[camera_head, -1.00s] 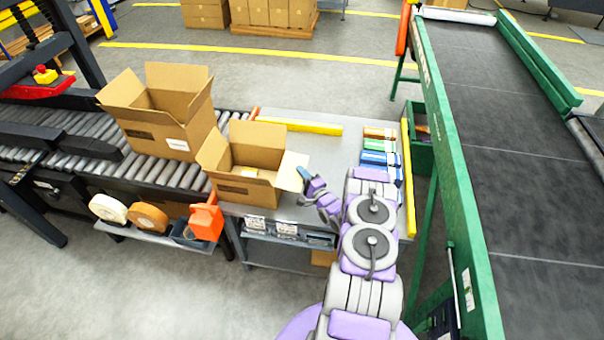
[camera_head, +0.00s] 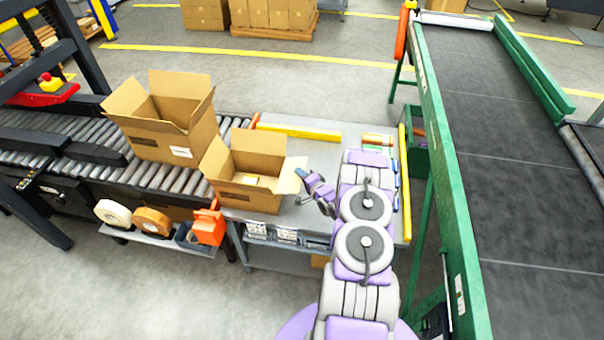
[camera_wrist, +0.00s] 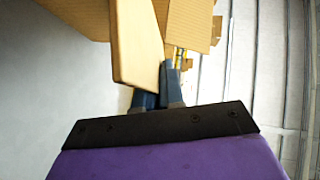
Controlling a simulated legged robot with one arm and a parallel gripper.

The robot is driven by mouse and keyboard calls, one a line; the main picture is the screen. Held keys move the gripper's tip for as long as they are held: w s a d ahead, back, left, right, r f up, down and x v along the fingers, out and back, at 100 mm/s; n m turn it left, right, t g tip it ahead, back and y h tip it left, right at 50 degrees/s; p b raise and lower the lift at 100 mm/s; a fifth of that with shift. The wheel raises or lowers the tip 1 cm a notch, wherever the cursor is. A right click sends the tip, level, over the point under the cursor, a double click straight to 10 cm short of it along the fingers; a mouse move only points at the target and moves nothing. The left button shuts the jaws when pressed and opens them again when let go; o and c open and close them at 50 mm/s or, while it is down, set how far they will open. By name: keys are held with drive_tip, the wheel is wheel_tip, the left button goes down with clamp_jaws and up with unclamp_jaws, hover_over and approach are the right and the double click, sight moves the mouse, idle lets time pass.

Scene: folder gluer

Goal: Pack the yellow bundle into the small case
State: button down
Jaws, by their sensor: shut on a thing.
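The small case (camera_head: 252,198) is an open cardboard box on the table, its flaps standing up or outward.
A larger open box (camera_head: 170,128) stands on the roller conveyor (camera_head: 75,140) to the left. Colored bundles (camera_head: 378,140) sit at the table's right, partly behind my arm. Tape rolls (camera_head: 152,221) and an orange dispenser (camera_head: 209,224) are on a low shelf. A green-framed belt (camera_head: 520,170) is to the right.

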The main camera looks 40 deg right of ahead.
sight(289, 174)
drive_tip(key=r+n+g+p, duration=0.1)
drive_tip(key=w+a+r+n+g+h+p, duration=0.1)
drive_tip(key=r+g+p, duration=0.1)
drive_tip(key=shift+w+a+r, duration=0.15)
drive_tip(key=shift+r, duration=0.05)
drive_tip(key=shift+w+a+r+n+g+h+p, duration=0.4)
drive_tip(key=shift+w+r+n+g+h+p, duration=0.15)
drive_tip(key=shift+n+g+p, duration=0.3)
drive_tip(key=shift+w+a+r+n+g+h+p, duration=0.45)
drive_tip(key=shift+a+n+g+p, duration=0.1)
drive_tip(key=shift+g, duration=0.5)
drive_tip(key=shift+f, duration=0.1)
drive_tip(key=c, duration=1.3)
unclamp_jaws()
drive_tip(key=shift+w+d, duration=0.1)
drive_tip(key=shift+w, duration=0.05)
drive_tip(key=shift+c, duration=0.2)
